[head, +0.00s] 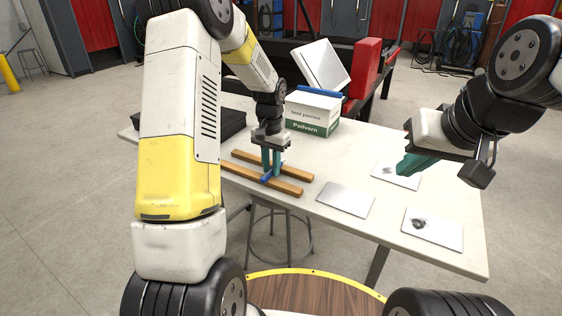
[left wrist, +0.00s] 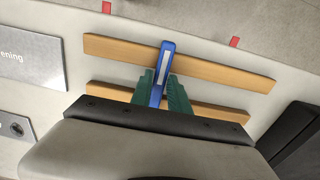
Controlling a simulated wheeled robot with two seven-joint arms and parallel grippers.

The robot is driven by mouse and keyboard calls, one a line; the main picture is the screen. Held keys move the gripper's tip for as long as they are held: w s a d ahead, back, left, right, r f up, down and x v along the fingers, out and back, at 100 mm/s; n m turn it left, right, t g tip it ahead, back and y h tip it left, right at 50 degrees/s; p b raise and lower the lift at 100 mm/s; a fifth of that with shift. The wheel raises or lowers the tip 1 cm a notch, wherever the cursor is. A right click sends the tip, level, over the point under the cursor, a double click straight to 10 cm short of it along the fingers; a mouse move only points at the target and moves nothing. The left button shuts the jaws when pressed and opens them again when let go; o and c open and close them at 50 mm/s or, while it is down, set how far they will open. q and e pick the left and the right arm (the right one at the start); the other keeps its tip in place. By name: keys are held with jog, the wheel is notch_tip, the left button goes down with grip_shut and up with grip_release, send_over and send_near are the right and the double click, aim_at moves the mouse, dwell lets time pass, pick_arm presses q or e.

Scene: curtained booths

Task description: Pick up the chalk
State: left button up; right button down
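The chalk looks like a blue stick with a white strip (left wrist: 163,66). It lies across two wooden bars on the table, and its blue end also shows in the head view (head: 266,178). My left gripper (head: 272,172) points down over the bars, with its green fingers on either side of the stick. In the left wrist view the fingertips (left wrist: 161,84) come close to the stick's sides; whether they press on it is unclear. The stick's near end is hidden by the gripper. My right gripper (head: 411,163) is in the air over the table's right side, its fingers seen edge-on.
The wooden bars (head: 285,183) lie on the white table (head: 345,160). A grey plate (head: 345,198) and two cards with dark pieces (head: 447,236) lie to the right. A white-and-green "test pieces" box (head: 312,115) stands behind. A black case (head: 232,123) is at the left.

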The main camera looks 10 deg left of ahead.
aim_at(271, 170)
pick_arm(q)
grip_shut()
jog(key=shift+r, duration=0.15)
jog(key=shift+r, duration=0.6)
notch_tip(271, 170, up, 2)
jog(key=shift+r, duration=0.1)
jog(key=s+d+r, duration=0.1)
jog(key=s+d, duration=0.2)
jog(key=s, duration=1.2)
jog(key=shift+s+r, duration=0.2)
jog(key=shift+s, duration=0.2)
